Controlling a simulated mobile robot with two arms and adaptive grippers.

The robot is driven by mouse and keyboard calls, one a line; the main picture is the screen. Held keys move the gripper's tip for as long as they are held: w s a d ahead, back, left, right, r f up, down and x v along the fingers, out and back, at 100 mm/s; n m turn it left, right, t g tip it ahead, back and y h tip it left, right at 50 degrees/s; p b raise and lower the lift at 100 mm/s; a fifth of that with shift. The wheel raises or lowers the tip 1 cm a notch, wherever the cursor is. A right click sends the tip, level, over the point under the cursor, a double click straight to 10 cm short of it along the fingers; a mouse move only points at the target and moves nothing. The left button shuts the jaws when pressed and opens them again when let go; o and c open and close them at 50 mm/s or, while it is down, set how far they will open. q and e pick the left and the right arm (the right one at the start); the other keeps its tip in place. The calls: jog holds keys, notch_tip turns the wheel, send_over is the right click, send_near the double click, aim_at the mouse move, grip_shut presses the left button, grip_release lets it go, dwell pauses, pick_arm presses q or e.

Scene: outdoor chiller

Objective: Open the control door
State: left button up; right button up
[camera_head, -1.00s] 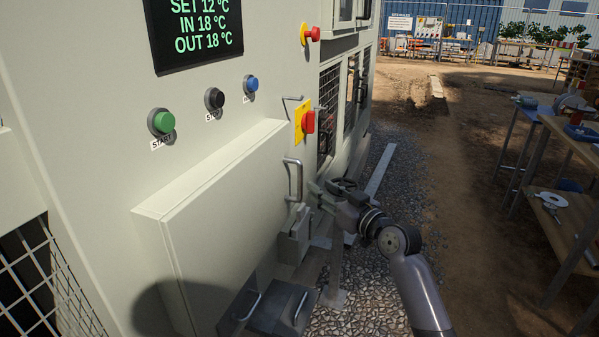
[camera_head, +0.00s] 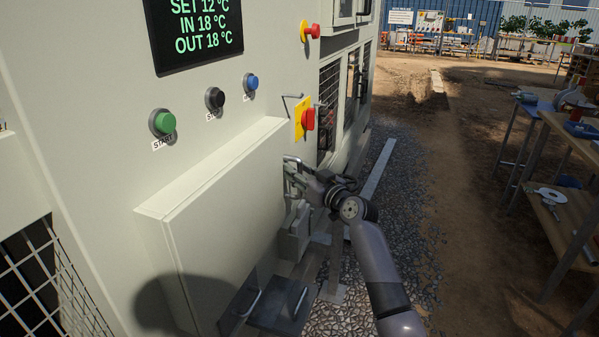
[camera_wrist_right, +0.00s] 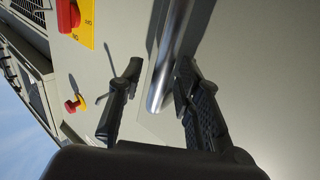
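The control door (camera_head: 215,215) is the pale front of a box that stands out from the chiller wall, and it looks closed. Its metal bar handle (camera_head: 291,159) is near the door's right end, partly hidden by my right gripper (camera_head: 294,172). In the right wrist view the handle (camera_wrist_right: 165,75) runs between the two dark fingers of the right gripper (camera_wrist_right: 158,82). The fingers are apart, with a visible gap between the left finger and the bar; whether the right finger touches it I cannot tell. My left gripper is not in view.
A red switch on a yellow plate (camera_head: 306,118) is just above the handle. Green (camera_head: 162,123), black and blue buttons sit under the display (camera_head: 195,30). A workbench (camera_head: 555,150) stands at the right. Gravel and bare ground are open between.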

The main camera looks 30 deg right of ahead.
grip_shut()
dwell(0.7)
